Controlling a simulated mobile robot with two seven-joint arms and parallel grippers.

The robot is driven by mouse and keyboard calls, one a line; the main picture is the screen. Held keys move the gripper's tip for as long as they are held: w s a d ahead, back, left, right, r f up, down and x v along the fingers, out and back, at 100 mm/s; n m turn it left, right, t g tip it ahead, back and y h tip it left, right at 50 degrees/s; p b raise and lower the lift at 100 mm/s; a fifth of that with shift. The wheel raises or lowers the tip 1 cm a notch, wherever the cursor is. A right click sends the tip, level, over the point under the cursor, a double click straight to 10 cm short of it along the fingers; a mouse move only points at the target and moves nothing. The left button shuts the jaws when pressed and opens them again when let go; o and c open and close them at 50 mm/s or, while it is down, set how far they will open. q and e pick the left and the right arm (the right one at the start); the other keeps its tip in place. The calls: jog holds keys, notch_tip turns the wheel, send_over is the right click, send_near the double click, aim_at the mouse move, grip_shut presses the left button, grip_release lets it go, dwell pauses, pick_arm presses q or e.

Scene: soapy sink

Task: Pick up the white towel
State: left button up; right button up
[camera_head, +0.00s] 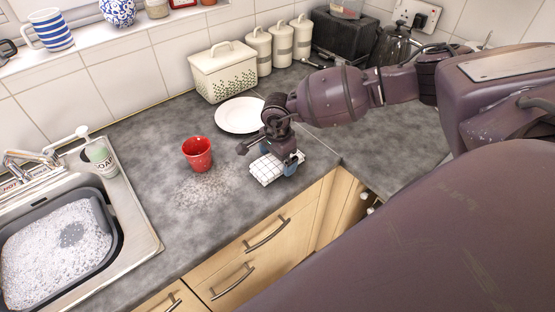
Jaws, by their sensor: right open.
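The white towel (265,170) with a dark grid pattern lies folded on the grey worktop near its front edge. My right gripper (270,155) is above the towel's right part, with its arm coming in from the right. Its fingers are open and partly hide the towel. A bluish piece (291,165) shows at the towel's right side; I cannot tell whether it is a fingertip or another thing. I cannot tell whether the fingers touch the cloth. My left gripper is not in view.
A red cup (197,154) stands left of the towel, with spilled specks below it. A white plate (239,116) lies behind. A bread bin (222,72) and canisters (259,52) line the wall. A sink with a foamy basin (60,255) is at left.

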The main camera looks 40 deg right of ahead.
jog(key=shift+f, duration=0.4)
jog(key=c, duration=0.8)
jog(key=shift+c, duration=0.2)
jog(key=shift+r, duration=0.15)
notch_tip(320, 180, up, 20)
jog(key=b, duration=0.2)
